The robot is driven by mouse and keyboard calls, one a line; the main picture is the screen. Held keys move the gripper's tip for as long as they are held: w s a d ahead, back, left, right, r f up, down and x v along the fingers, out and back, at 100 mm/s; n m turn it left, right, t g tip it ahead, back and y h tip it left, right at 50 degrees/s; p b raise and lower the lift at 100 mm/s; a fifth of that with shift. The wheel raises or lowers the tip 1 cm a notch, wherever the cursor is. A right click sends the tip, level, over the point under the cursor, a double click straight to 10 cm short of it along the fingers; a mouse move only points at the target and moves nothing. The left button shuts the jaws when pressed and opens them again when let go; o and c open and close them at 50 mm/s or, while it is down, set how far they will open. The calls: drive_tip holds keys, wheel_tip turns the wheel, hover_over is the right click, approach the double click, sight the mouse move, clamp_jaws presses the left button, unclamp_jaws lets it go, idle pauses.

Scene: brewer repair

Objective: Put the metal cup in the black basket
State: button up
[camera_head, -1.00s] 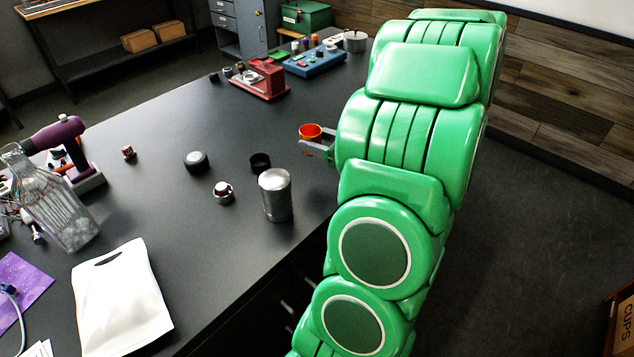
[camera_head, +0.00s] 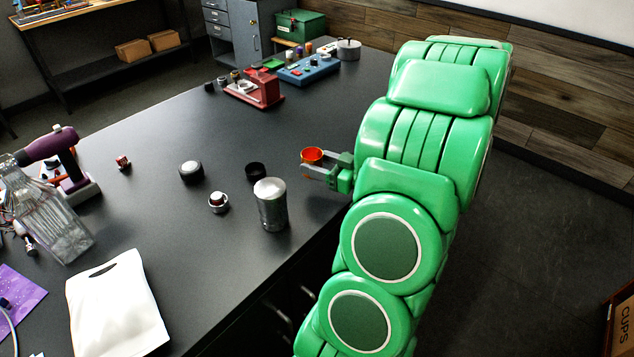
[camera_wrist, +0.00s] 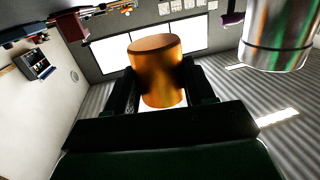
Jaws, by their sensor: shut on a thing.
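In the wrist view the cup (camera_wrist: 157,70) looks shiny and copper-orange, between the two fingers (camera_wrist: 160,92). A silver metal cylinder (camera_head: 271,207) stands upright on the table, left of and nearer than my gripper. It also shows at the upper right of the wrist view (camera_wrist: 278,35), apart from the fingers. I cannot tell which of the two the task calls the metal cup. I see no black basket in either view.
A box marked CUPS (camera_head: 622,325) stands at the lower right.

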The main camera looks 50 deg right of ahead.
sight(318, 192)
drive_tip(key=shift+f, duration=3.05)
drive_tip(key=shift+f, duration=0.1)
drive_tip(key=o, duration=1)
drive_tip(key=shift+o, duration=0.2)
drive_tip(key=shift+f+v, duration=0.2)
drive_tip(key=shift+v, duration=3.3)
drive_tip(key=shift+o, duration=0.5)
drive_tip(key=shift+s+r, duration=0.15)
drive_tip(key=shift+s, duration=0.25)
